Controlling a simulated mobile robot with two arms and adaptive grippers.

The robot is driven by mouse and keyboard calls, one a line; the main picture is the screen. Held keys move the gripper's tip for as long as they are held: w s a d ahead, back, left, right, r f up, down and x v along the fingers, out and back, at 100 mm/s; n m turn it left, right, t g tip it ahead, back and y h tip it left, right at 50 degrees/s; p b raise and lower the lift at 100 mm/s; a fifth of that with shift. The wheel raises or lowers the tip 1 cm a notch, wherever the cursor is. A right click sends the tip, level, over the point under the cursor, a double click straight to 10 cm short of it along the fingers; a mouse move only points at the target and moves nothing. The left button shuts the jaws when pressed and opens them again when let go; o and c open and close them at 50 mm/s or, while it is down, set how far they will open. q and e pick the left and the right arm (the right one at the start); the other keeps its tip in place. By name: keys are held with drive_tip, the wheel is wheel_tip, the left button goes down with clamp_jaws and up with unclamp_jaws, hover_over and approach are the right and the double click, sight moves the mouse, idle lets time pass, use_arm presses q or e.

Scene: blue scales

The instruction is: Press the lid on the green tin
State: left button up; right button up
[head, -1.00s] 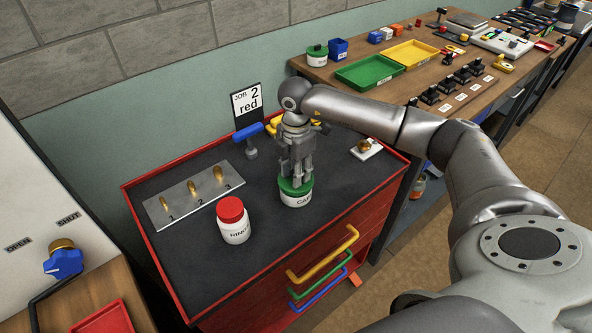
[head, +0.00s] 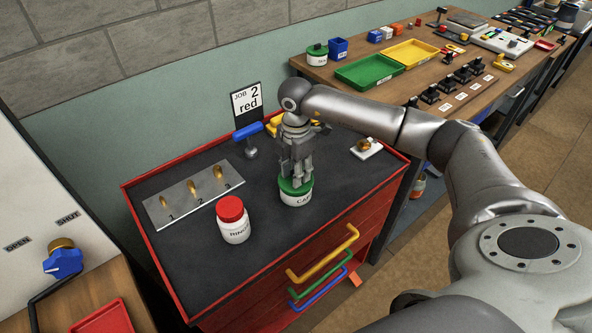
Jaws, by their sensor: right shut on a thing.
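The green tin (head: 297,199) is a short white tin with a green lid (head: 286,186) and dark lettering on its side. It stands upright on the dark top of the red tool cabinet in the head view. My right gripper (head: 295,180) points straight down over it, its fingers shut at the lid. The fingers hide part of the lid, and I cannot tell whether it is fully seated. My left gripper is out of view.
A white jar with a red lid (head: 233,221) stands left of the tin. Behind are a numbered metal plate (head: 165,207), a blue-handled lever (head: 248,133) and a "JOB 2 red" sign (head: 246,102). A brass knob on a white base (head: 366,146) sits right. The cabinet top's front is clear.

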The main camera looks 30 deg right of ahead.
drive_tip(key=o, duration=1)
drive_tip(key=o, duration=0.4)
drive_tip(key=shift+o, duration=0.2)
drive_tip(key=shift+r, duration=0.1)
drive_tip(key=shift+r+p, duration=2.5)
drive_tip(key=shift+r, duration=0.95)
clamp_jaws()
